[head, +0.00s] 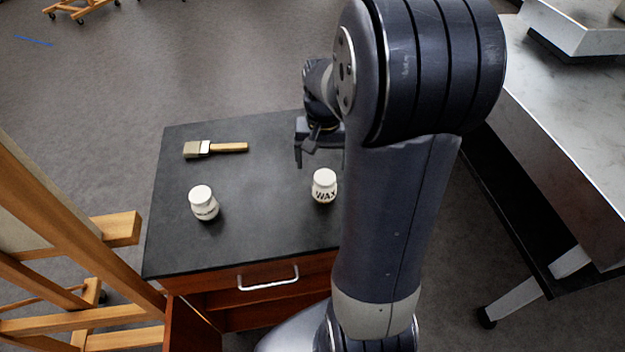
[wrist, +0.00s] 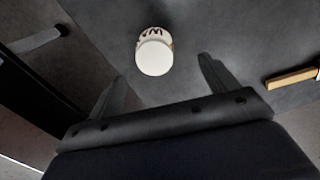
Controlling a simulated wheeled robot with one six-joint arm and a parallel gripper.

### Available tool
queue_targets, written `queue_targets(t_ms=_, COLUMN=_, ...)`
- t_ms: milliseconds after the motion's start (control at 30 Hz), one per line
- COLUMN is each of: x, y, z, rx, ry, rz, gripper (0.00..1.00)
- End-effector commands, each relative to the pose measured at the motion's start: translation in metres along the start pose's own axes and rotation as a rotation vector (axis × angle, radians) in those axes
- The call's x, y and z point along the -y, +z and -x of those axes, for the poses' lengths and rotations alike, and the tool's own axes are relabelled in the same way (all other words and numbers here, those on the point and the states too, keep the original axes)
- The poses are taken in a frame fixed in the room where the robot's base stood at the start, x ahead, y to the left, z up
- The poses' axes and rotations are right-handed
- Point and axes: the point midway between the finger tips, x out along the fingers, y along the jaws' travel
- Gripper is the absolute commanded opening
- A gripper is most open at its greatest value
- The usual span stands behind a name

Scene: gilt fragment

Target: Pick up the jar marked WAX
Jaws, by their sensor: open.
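The white jar marked WAX (head: 324,187) stands upright on the dark cabinet top, toward its right side, next to my arm in the head view. In the wrist view the same jar (wrist: 153,53) stands ahead of my fingers, between their lines, with part of its lettering visible. My gripper (head: 317,160) is just behind the jar in the head view, partly hidden by my arm. Its two fingers (wrist: 160,80) are apart and nothing is between them.
A second white jar (head: 203,203) with unreadable lettering stands on the left of the cabinet top (head: 255,235). A brush (head: 215,149) lies at the back left; its wooden handle (wrist: 291,77) shows in the wrist view. A wooden easel (head: 60,230) is at left, a metal table (head: 570,120) at right.

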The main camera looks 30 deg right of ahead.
Motion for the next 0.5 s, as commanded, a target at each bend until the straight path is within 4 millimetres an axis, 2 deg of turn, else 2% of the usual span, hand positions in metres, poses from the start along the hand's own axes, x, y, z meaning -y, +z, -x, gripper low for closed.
queue_targets(t_ms=100, x=-0.001, y=0.001, z=-0.021, rx=0.006, ry=0.001, rz=0.000, gripper=0.81)
queue_targets(t_ms=200, x=-0.001, y=0.001, z=-0.034, rx=0.003, ry=0.001, rz=0.000, gripper=0.81)
queue_targets(t_ms=367, x=-0.001, y=0.001, z=-0.044, rx=0.002, ry=0.001, rz=0.000, gripper=0.81)
queue_targets(t_ms=500, x=-0.005, y=0.002, z=-0.060, rx=0.005, ry=0.001, rz=0.000, gripper=0.81)
